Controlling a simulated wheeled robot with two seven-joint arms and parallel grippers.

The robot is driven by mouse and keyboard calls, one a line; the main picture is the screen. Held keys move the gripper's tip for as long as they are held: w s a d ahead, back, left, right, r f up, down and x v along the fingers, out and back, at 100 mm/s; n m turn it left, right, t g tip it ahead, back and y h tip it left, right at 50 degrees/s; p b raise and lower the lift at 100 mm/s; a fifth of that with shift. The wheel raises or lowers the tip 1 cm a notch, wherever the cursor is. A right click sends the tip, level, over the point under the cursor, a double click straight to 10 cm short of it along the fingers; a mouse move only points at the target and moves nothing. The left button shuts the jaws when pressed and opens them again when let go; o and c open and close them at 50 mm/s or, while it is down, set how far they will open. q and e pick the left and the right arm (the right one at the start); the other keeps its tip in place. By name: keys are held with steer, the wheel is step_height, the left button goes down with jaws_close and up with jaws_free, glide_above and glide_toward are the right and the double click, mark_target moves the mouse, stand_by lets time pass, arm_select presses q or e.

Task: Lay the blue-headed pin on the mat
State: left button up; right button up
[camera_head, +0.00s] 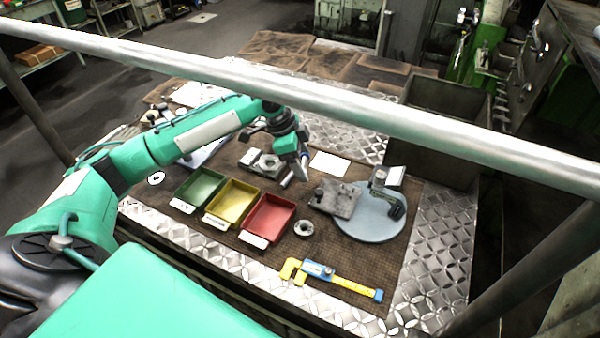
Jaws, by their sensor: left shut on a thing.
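My left gripper (302,163) hangs over the table behind the red tray, its fingers pointing down. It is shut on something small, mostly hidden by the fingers. A bluish-grey patch shows at the fingers, but I cannot tell whether it is the head of the blue-headed pin. A short silver cylinder (287,180) shows just below and left of the fingertips. The brown woven mat (340,262) covers the middle of the table under the trays and tools. My right gripper is not in view.
Green (199,187), yellow (231,200) and red (268,217) trays stand in a row. A yellow-blue caliper (334,279) lies in front. A rail (330,98) crosses the view.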

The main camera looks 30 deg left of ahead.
mark_target(307, 187)
arm_select(q)
steer(key=shift+f+p, duration=0.45)
steer(key=shift+f, duration=2.75)
steer(key=shift+f, duration=0.1)
steer(key=o, duration=1)
steer(key=b+v, duration=0.2)
steer(key=v, duration=1)
steer(key=shift+d, duration=0.1)
